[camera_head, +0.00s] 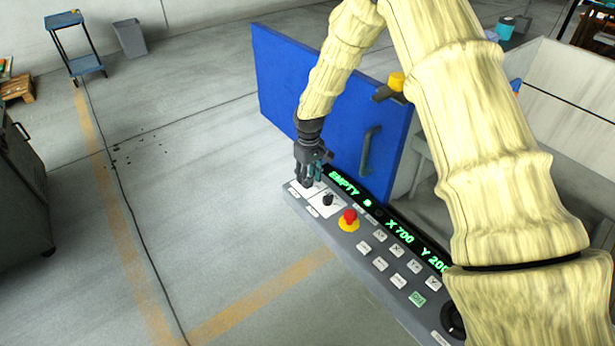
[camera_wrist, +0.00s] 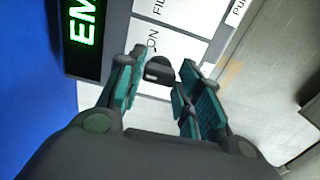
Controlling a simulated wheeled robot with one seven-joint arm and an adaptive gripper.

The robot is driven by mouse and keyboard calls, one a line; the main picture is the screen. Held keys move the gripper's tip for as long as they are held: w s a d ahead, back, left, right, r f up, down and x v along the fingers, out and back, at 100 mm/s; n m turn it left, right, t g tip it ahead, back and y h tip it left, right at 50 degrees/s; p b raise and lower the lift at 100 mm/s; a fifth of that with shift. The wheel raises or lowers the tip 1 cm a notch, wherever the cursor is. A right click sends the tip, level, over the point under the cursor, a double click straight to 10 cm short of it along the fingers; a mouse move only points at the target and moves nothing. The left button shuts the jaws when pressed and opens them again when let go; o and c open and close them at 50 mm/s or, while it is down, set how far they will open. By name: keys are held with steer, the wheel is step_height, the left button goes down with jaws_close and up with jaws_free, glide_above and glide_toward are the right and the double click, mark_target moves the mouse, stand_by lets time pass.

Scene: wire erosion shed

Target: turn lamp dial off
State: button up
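A small black dial (camera_wrist: 159,69) stands on a white plate at the left end of the grey control panel (camera_head: 368,262). In the wrist view it lies between my two fingertips, with "ON" printed beside it. My gripper (camera_head: 305,182) points down at this dial and hides most of it in the head view. Its teal-padded fingers (camera_wrist: 160,78) are apart, one on each side of the dial; I cannot tell whether either touches it. A second black dial (camera_head: 328,199) stands just to the right. The lamp dial's full label is not readable, and no lamp is clearly seen.
A green-lit display (camera_head: 402,234) reads "EMPTY", "X 700" and "Y 200". A red emergency button (camera_head: 349,217) on a yellow base and several push buttons are nearby. A blue door (camera_head: 330,92) with a handle stands close behind my gripper. The floor on the left is mostly clear.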

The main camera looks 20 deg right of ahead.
steer(key=shift+o, duration=1.2)
step_height(320, 180, up, 12)
